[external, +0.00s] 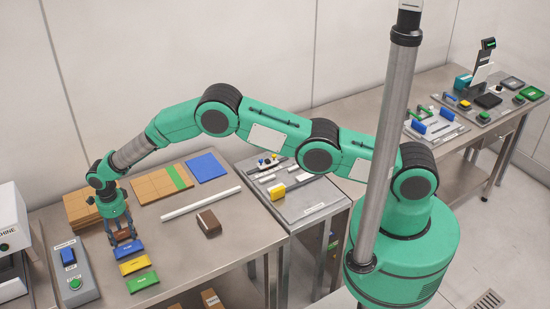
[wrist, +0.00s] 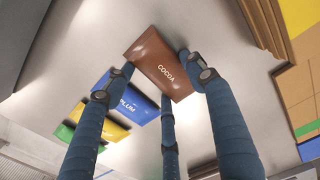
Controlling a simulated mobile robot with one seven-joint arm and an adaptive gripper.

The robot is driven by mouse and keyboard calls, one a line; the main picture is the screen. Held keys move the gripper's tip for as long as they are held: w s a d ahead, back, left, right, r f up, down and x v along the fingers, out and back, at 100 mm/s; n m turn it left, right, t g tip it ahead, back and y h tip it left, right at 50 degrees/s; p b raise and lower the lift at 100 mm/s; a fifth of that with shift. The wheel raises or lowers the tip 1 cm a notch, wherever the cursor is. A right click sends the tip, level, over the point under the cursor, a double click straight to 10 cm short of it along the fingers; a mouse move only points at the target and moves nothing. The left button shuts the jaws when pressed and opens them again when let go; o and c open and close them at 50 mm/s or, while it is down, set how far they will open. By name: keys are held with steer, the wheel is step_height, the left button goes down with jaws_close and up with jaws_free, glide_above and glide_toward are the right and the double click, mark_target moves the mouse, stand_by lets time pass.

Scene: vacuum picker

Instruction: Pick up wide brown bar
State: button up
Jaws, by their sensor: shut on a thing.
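A wide brown bar marked COCOA (wrist: 158,65) is between the fingers of my gripper (wrist: 160,85) in the wrist view. The dark fingers touch its sides, and my gripper is shut on it. In the external view my gripper (external: 121,233) points down at the left of the steel table, behind the blue bar. Little of the brown bar shows there between the fingers. I cannot tell whether it still touches the table.
A blue bar marked PLUM (external: 129,250), a yellow bar (external: 134,267) and a green bar (external: 142,281) lie in front. A dark brown block (external: 208,223) and white rod (external: 201,203) lie right. A button box (external: 72,272) stands left. Wooden blocks (external: 90,208) are behind.

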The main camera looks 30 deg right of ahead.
mark_target(122, 235)
steer(key=shift+r, duration=0.15)
steer(key=shift+r, duration=1.75)
steer(key=s+d, duration=0.3)
steer(key=d, duration=0.1)
steer(key=s+d, duration=0.4)
steer(key=s+d+r, duration=0.1)
steer(key=s+d, duration=0.2)
steer(key=d, duration=0.1)
steer(key=shift+s+r, duration=0.1)
steer(key=shift+s, duration=0.1)
